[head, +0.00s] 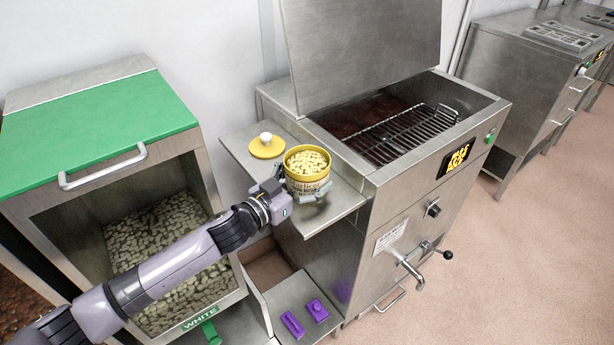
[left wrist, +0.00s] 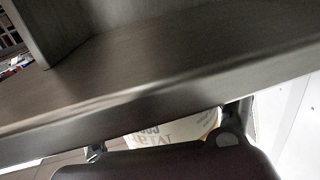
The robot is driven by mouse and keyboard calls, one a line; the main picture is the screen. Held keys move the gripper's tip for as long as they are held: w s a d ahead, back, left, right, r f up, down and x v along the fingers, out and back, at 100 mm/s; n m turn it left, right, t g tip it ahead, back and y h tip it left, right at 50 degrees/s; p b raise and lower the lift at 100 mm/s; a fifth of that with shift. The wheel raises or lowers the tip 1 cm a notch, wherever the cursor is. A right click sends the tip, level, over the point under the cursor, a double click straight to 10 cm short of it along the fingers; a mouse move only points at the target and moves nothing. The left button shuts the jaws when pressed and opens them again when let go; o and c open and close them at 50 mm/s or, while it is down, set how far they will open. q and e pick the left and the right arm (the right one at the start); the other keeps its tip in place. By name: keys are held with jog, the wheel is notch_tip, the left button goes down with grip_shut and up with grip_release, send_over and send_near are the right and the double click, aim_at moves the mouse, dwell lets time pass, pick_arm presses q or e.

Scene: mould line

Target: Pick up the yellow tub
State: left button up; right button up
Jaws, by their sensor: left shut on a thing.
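The yellow tub (head: 307,169) is upright at the metal side shelf of the open vat, filled with pale yellow pellets, with printed lettering on its side. My left gripper (head: 307,192) is shut on the tub, its fingers around the tub's lower part. In the left wrist view, a pale lettered piece of the tub (left wrist: 165,132) shows between the fingers, and the rest is hidden. I cannot tell whether the tub's base touches the shelf. My right gripper is in neither view.
A yellow lid with a white knob (head: 266,147) lies on the side shelf (head: 335,208) left of the tub. The open vat (head: 480,100) with a wire rack (head: 405,135) stands right. A green-lidded bin (head: 95,125) of pellets stands left. Purple pieces (head: 292,324) lie below.

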pick_arm(q)
jog(key=shift+r, duration=0.1)
jog(key=c, duration=0.6)
